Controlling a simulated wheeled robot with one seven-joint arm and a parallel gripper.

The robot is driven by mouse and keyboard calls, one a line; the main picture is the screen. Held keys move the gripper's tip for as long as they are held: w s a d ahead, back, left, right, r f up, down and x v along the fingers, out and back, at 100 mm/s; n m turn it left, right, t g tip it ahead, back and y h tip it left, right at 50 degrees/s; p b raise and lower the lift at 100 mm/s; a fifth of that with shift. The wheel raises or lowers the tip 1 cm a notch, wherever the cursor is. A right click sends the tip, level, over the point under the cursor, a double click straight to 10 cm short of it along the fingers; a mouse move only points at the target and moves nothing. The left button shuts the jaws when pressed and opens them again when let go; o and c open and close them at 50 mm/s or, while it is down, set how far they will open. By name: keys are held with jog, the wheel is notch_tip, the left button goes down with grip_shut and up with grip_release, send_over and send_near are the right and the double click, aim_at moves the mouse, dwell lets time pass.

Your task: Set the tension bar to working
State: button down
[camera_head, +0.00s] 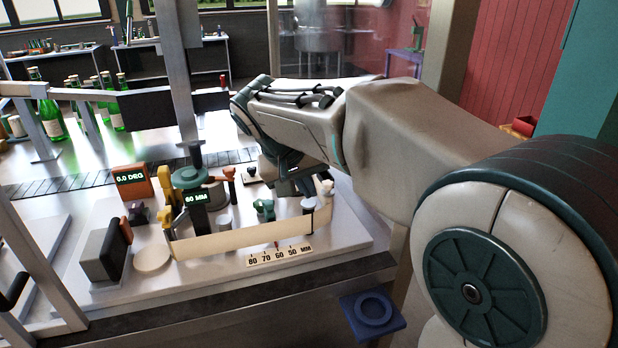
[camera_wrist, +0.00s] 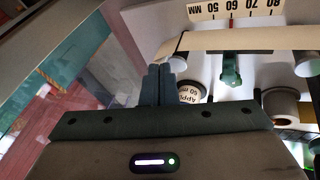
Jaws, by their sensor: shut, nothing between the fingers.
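My gripper (camera_head: 306,188) is over the right end of the capsuling fixture, fingers pointing down. In the wrist view its dark fingers (camera_wrist: 158,84) are together and empty. They are close beside a white-topped round part with printed text (camera_wrist: 190,92); contact cannot be told. A cream foil strip (camera_head: 250,239) runs along the front of the fixture and also shows in the wrist view (camera_wrist: 265,40). A green clamp-like piece (camera_head: 264,209) stands behind the strip and shows in the wrist view (camera_wrist: 230,70). Which part is the tension bar is not clear; my gripper partly hides that end.
A millimetre scale (camera_head: 280,254) with a red pointer lies before the strip. A "60 MM" display (camera_head: 196,198), an orange "0.0 DEG" display (camera_head: 133,181) and a red-handled part (camera_head: 229,175) stand left of my gripper. Green bottles (camera_head: 52,120) stand at the back left.

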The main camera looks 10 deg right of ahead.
jog(key=w+a+r+t+h, duration=0.1)
jog(key=w+a+r, duration=0.1)
jog(key=w+a, duration=0.3)
jog(key=shift+a+r+m, duration=0.3)
jog(key=shift+a+r, duration=0.05)
jog(key=shift+a, duration=0.25)
send_near(328, 192)
jog(key=w+a+f, duration=0.3)
jog(key=a+f, duration=0.1)
jog(key=d+p, duration=0.1)
jog(key=d, duration=0.2)
jog(key=shift+d+f+p, duration=0.1)
jog(key=shift+d+p, duration=0.05)
jog(key=shift+p, duration=0.2)
jog(key=shift+d+f, duration=0.1)
jog(key=shift+d, duration=0.35)
